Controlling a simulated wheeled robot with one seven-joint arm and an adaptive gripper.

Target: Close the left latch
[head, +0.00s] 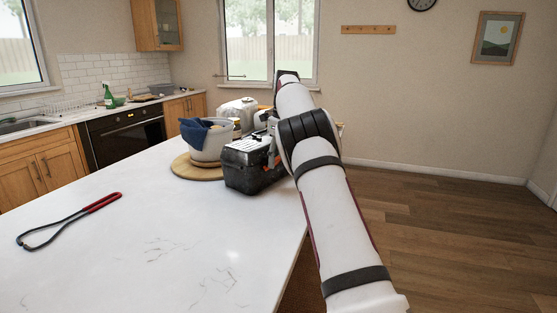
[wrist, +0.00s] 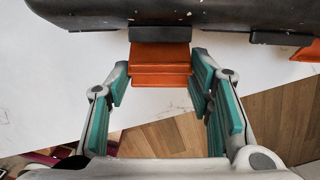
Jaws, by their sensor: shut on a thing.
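A dark speckled toolbox (head: 243,172) stands on the white counter (head: 150,225), partly hidden behind my arm. The wrist view shows its dark edge (wrist: 170,12) along the top. An orange latch (wrist: 160,57) sticks out from that edge, left of a second orange latch (wrist: 307,53) at the right border. My gripper (wrist: 161,78) has its teal-padded fingers on either side of the left-hand latch and is shut on it. In the head view the gripper is at the toolbox, mostly hidden by my arm. The exact finger contact is hard to see.
A pale pot (head: 208,148) with a blue cloth (head: 193,131) stands on a round wooden board (head: 190,172) left of the toolbox. A white container (head: 238,108) is behind. The counter between is clear.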

